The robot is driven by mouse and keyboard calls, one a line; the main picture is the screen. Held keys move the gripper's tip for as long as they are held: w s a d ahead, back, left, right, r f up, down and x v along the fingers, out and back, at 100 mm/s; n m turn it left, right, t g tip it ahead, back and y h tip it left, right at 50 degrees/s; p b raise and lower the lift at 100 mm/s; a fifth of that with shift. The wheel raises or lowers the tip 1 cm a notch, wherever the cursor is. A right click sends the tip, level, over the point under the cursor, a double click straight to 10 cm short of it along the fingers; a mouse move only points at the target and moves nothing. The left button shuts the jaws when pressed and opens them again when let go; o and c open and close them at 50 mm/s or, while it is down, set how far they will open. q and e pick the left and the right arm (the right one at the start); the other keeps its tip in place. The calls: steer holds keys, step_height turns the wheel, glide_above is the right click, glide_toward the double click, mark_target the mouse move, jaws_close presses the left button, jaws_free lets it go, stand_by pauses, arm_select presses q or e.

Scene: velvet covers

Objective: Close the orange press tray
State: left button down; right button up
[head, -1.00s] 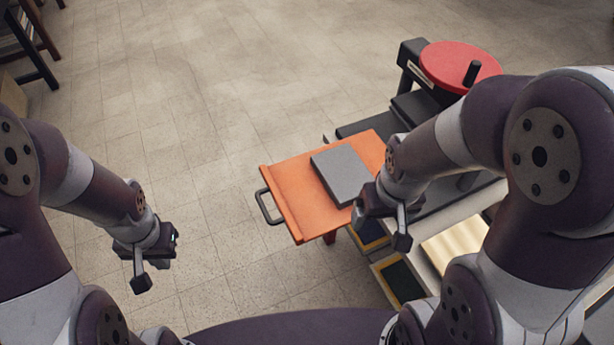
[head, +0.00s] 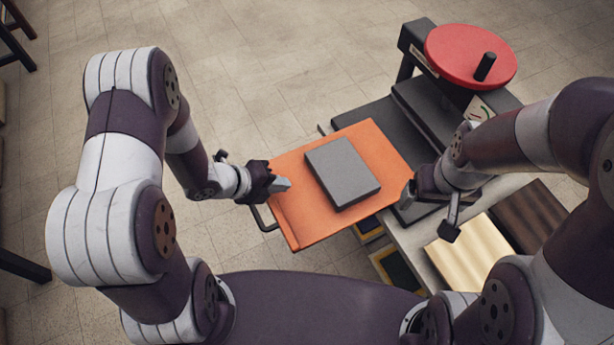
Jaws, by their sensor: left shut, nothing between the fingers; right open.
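The orange press tray (head: 299,228) sticks out to the left from the dark press and carries a grey slab (head: 342,172). Its dark handle (head: 266,222) is at the tray's left end, partly hidden by my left gripper. My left gripper (head: 284,185) is shut and empty, with its fingers over the left part of the tray near the handle. I cannot tell whether it touches the tray. My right gripper (head: 428,214) is open and empty, beside the tray's right end near the press bench.
The press has a red wheel (head: 470,55) with a dark knob at the back right. A pale wooden board (head: 468,252) and a dark brown board (head: 528,215) lie on the bench at right. Yellow-edged drawers (head: 390,262) sit below.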

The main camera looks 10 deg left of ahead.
mark_target(317, 179)
arm_select(q)
steer(key=x, duration=0.3)
steer(key=shift+d+f, duration=0.3)
steer(key=w+d, duration=0.2)
steer(key=shift+d, duration=0.4)
steer(key=shift+w+d, duration=0.25)
steer(key=shift+d, duration=0.05)
